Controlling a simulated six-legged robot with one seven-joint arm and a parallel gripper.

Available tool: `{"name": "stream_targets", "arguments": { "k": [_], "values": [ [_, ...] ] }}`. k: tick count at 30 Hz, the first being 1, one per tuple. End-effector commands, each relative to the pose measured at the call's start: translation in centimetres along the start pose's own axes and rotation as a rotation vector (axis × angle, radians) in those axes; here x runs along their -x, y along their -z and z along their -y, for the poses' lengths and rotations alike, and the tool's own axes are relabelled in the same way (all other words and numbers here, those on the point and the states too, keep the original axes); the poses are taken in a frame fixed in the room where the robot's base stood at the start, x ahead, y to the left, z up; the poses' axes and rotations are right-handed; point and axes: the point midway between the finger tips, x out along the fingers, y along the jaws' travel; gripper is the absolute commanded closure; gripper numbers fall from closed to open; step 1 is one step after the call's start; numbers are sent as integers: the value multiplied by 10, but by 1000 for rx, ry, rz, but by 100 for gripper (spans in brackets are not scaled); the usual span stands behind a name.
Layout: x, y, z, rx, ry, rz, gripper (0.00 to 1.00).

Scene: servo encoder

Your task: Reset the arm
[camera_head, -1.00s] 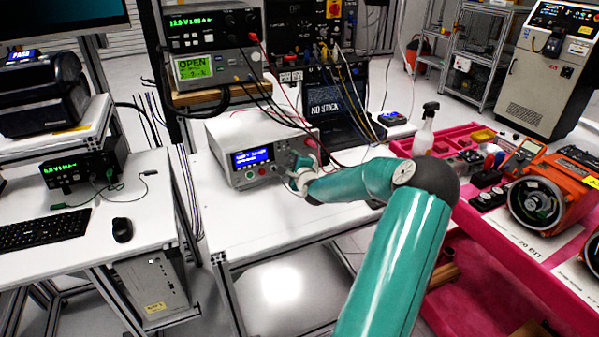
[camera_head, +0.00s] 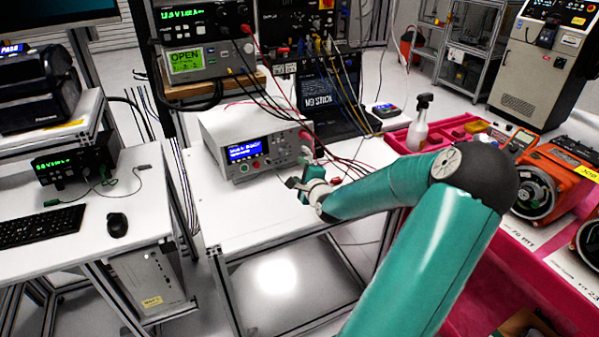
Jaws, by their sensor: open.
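My gripper (camera_head: 292,184) is at the end of my teal arm, just in front of and to the right of a white bench instrument with a lit blue display (camera_head: 247,152). The gripper is open and appears empty, held above the white table (camera_head: 225,215). A visible gap of table lies between its fingers and the instrument's front in the picture. Cables partly hide the space behind the gripper.
Red and black cables hang behind my gripper. A laptop (camera_head: 330,100) and a spray bottle (camera_head: 418,125) stand behind. A pink cart (camera_head: 462,228) with orange motors (camera_head: 545,182) is right. The table's front left is clear.

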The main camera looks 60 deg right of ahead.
Motion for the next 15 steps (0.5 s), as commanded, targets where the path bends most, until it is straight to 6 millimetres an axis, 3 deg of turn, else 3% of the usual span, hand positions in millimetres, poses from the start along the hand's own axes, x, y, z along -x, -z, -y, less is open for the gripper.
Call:
{"name": "stream_targets", "arguments": {
  "k": [11,15],
  "values": [
    [-1,-1,-1,5,-3,1,50],
    [-4,-23,-12,88,-67,19,50]
  ]
}}
